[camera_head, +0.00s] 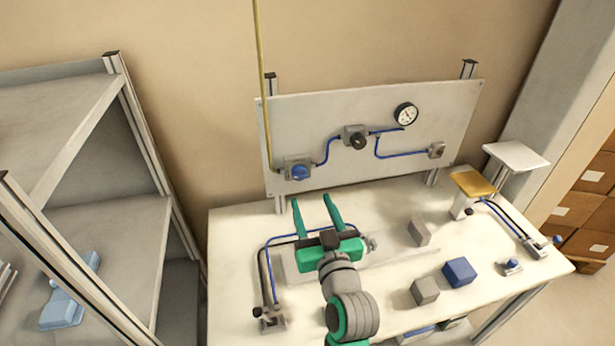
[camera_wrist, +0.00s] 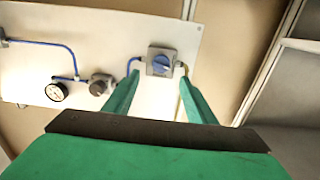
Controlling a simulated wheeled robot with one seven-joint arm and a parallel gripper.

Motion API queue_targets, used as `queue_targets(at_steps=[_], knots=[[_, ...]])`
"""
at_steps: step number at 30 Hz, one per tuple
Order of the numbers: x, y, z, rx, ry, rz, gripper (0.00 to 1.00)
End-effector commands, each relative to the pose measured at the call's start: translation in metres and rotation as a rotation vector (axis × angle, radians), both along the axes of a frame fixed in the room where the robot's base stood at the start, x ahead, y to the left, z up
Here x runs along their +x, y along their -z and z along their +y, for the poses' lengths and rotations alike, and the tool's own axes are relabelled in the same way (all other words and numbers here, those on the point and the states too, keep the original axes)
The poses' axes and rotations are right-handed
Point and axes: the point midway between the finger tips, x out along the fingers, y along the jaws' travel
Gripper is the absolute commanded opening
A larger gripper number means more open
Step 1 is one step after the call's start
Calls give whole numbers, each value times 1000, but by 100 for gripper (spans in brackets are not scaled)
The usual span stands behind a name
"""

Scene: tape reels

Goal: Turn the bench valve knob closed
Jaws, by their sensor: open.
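The blue valve knob (camera_head: 300,173) sits on a grey square body at the lower left of the upright white panel (camera_head: 430,110). A yellow pipe comes down to its left side and a blue tube leaves its right side. My gripper (camera_head: 312,198) is open and empty, its green fingers pointing at the panel from over the bench. In the wrist view the knob (camera_wrist: 161,64) shows between the two fingertips (camera_wrist: 160,69). The fingers seem short of the knob, with no contact visible. The knob's exact turn angle is too small to tell.
A dark regulator knob (camera_head: 357,141) and a round gauge (camera_head: 406,114) are to the right on the panel. On the bench (camera_head: 385,316) are grey blocks (camera_head: 425,291), a blue block (camera_head: 459,272) and a yellow-topped stand (camera_head: 473,184). A shelf (camera_head: 130,240) stands at the left.

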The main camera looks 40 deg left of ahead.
Motion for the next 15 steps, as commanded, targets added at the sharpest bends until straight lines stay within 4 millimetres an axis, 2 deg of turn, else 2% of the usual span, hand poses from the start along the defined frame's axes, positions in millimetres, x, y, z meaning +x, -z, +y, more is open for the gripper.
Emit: queue_targets(at_steps=[9,15], knots=[[34,0,43,-1,-3,-1,51],[53,0,64,0,0,0,51]])
